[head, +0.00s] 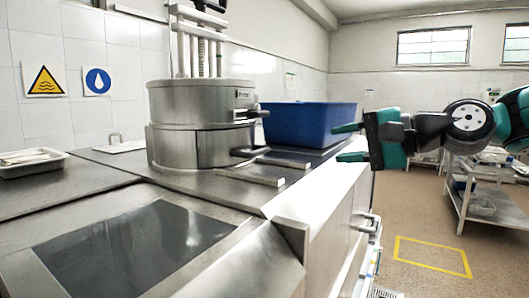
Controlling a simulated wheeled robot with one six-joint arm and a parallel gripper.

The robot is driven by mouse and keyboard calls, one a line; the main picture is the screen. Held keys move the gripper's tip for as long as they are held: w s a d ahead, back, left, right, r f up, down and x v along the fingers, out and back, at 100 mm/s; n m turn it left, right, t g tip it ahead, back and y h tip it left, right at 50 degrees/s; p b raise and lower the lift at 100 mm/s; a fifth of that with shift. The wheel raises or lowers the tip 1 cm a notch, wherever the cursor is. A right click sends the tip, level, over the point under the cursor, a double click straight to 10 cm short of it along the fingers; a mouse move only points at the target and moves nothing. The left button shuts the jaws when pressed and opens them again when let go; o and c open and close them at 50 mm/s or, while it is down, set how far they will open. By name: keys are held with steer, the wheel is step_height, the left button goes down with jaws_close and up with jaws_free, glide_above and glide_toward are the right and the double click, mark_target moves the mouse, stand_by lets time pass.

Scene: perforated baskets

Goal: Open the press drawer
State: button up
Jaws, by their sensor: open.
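The press (200,100) is a round steel body in two tiers with rods and a screw on top, standing on the steel counter at centre left. A short bar handle (248,152) sticks out to the right from its lower tier, which looks like the drawer (190,147). The lower tier sits flush under the upper one, with a thin seam between them. My gripper (346,143) is open and empty at the right, its two fingers pointing left. It is well to the right of the handle and apart from it.
A blue basket (305,122) stands behind the press, close to my fingertips in the picture. Flat metal rails (250,177) lie in front of the press. A steel tray (30,163) is at far left. Open floor with a yellow outline (432,242) and a metal cart (485,205) are at right.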

mark_target(260, 152)
steer(key=p+x, duration=0.2)
steer(key=x, duration=0.3)
steer(key=p+x, duration=0.2)
steer(key=x, duration=0.4)
steer(key=p+x, duration=0.2)
steer(key=x, duration=0.3)
steer(key=shift+a+r, duration=0.25)
steer(key=shift+a, duration=0.05)
steer(key=shift+w+a+f, duration=0.2)
steer(key=shift+w+a, duration=0.05)
steer(key=shift+a, duration=0.1)
jaws_close()
